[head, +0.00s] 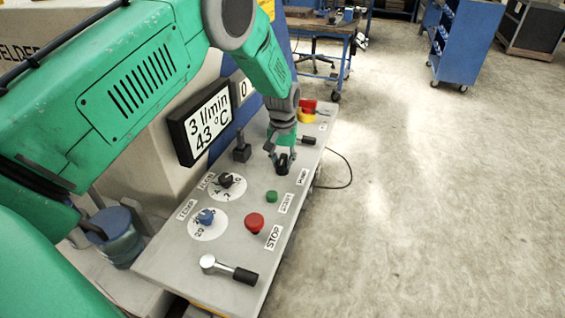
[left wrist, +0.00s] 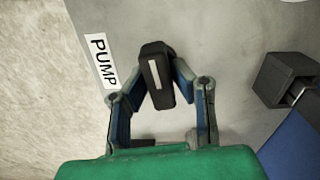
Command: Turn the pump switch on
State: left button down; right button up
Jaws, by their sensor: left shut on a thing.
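The pump switch is a black rotary knob (head: 283,167) with a white line, on the grey panel beside the PUMP label (head: 303,177). In the left wrist view the knob (left wrist: 157,78) sits between the two fingers, its white line running nearly up and down the picture. My left gripper (head: 281,158) reaches down from above and is shut on the knob; it also fills the lower part of the left wrist view (left wrist: 161,80). My right gripper is in neither view.
On the panel are a green START button (head: 271,196), a red STOP button (head: 255,222), a black flow dial (head: 226,181), a blue temperature dial (head: 206,216) and a front lever (head: 229,269). The display (head: 201,120) reads 3 l/min and 43 °C. Open floor lies right.

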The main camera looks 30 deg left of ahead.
aim_at(283, 158)
pick_arm(q)
jog(key=shift+w+r+m, duration=0.2)
jog(key=shift+w+m, duration=0.05)
jog(key=shift+m, duration=0.55)
jog(key=c, duration=1.4)
grip_release()
jog(key=shift+s, duration=0.2)
notch_tip(283, 158, up, 12)
jog(key=shift+f, duration=0.15)
jog(key=shift+f, duration=0.1)
